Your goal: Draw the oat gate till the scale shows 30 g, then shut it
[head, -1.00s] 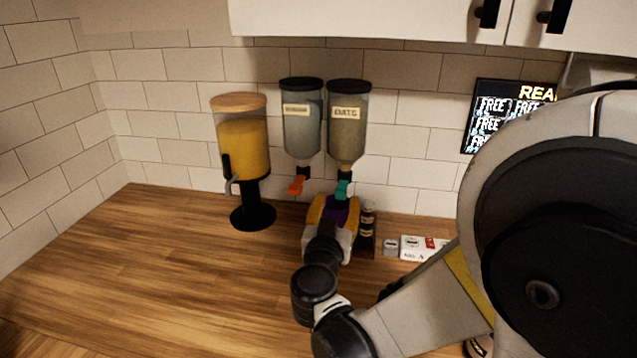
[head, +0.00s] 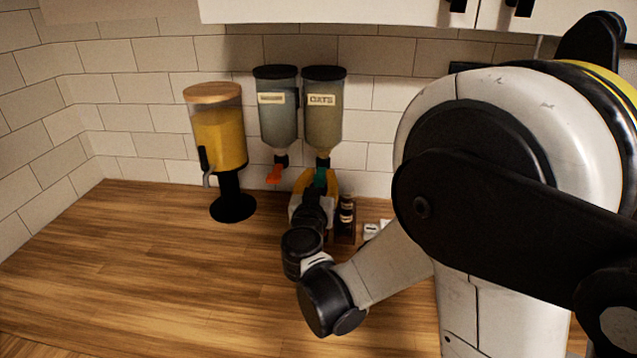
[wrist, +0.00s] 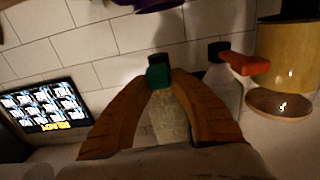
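The oat dispenser (head: 322,118), a hopper labelled OATS with a black lid, hangs on the tiled wall. Its teal gate (head: 320,176) is at the bottom. My gripper (head: 319,184) is at this gate, its orange fingers on both sides. In the wrist view, which is turned over, the fingertips (wrist: 163,78) come together on the teal gate (wrist: 158,76), and the hopper (wrist: 172,122) shows between the fingers. Part of a purple thing (wrist: 155,5) shows at that view's top edge. I cannot make out a scale or its reading.
A second hopper (head: 278,112) with an orange gate (head: 274,175) hangs close on the left. A juice dispenser (head: 219,140) stands further left. Dark small jars (head: 346,215) stand right of my gripper. A lit screen (wrist: 48,106) shows in the wrist view. The left counter is clear.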

